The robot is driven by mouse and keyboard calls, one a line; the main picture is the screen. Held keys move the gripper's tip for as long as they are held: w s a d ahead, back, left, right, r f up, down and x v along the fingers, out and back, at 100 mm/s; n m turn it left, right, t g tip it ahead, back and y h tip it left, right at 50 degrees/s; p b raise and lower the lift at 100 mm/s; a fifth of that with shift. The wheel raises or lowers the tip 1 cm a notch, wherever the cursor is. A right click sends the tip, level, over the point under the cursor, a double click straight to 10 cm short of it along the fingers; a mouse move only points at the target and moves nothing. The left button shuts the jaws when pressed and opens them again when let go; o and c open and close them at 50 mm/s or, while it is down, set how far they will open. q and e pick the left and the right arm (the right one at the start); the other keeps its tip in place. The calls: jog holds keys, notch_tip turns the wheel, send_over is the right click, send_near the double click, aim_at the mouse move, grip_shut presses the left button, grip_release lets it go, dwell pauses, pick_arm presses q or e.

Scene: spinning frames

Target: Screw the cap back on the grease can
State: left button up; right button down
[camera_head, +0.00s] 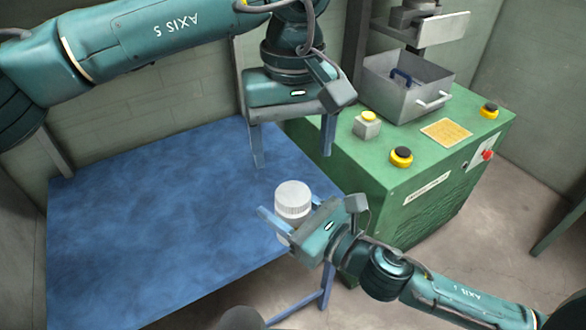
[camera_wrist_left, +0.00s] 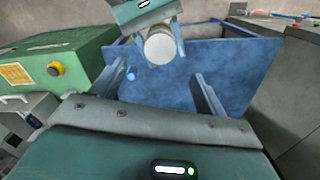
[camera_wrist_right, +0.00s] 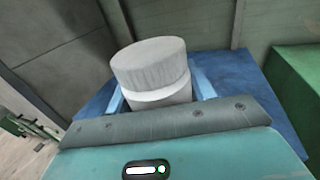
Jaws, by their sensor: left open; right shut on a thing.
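The white grease can (camera_wrist_right: 165,96) is in my right gripper (camera_head: 290,222), whose fingers are shut around its body. The can stands roughly upright near the right end of the blue table, seemingly held above it. A wide white ribbed cap (camera_wrist_right: 150,62) sits on top of the can; it also shows in the head view (camera_head: 293,196). How tightly it is screwed I cannot tell. My left gripper (camera_head: 293,161) is open and empty, pointing down above and behind the cap, apart from it. The left wrist view shows the cap's plain top (camera_wrist_left: 159,47) beyond the open fingers.
The blue table (camera_head: 130,235) is clear on its left and middle. Grey walls close off the back.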

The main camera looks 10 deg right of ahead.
pick_arm(q)
jog(key=shift+r, duration=1.75)
jog(key=shift+f, duration=0.1)
